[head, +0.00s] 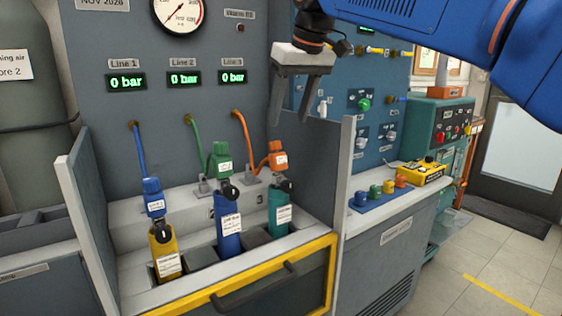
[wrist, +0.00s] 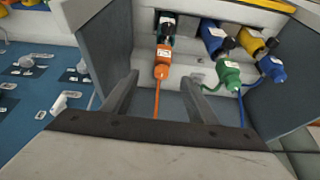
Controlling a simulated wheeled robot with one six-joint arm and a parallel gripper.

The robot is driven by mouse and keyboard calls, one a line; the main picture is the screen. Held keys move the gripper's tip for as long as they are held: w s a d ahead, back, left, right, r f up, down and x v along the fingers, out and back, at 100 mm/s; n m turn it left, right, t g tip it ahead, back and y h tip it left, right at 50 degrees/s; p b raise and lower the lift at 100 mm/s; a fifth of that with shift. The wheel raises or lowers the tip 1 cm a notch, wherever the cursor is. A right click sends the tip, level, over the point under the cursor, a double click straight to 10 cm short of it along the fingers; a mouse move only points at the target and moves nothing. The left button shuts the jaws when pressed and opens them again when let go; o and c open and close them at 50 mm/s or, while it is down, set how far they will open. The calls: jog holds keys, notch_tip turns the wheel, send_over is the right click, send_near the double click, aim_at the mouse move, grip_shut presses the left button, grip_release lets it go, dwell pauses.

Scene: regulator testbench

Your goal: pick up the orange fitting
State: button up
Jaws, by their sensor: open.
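The orange fitting (head: 276,157) is a small orange piece with a white label on the end of an orange hose (head: 239,127), close above the teal cylinder (head: 280,213). I cannot tell whether it is joined to the cylinder. In the wrist view the orange fitting (wrist: 162,64) lies just beyond the fingertips, in line with the gap between them. My gripper (head: 290,120) is open and empty, pointing down above the fitting and apart from it. Its two fingers also show in the wrist view (wrist: 160,84).
Beside it are the green fitting (head: 222,158) over a blue cylinder (head: 228,236) and the blue fitting (head: 152,196) over a yellow cylinder (head: 165,252). A grey divider (head: 343,180) rises at the right. Beyond it, small coloured pieces stand on a blue mat (head: 366,201).

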aim_at(278, 154)
jog(key=x, duration=0.7)
jog(key=shift+a, duration=0.1)
jog(key=shift+x, duration=2.65)
jog(key=shift+s+a, duration=0.15)
jog(key=shift+s, duration=0.05)
jog(key=c, duration=1.3)
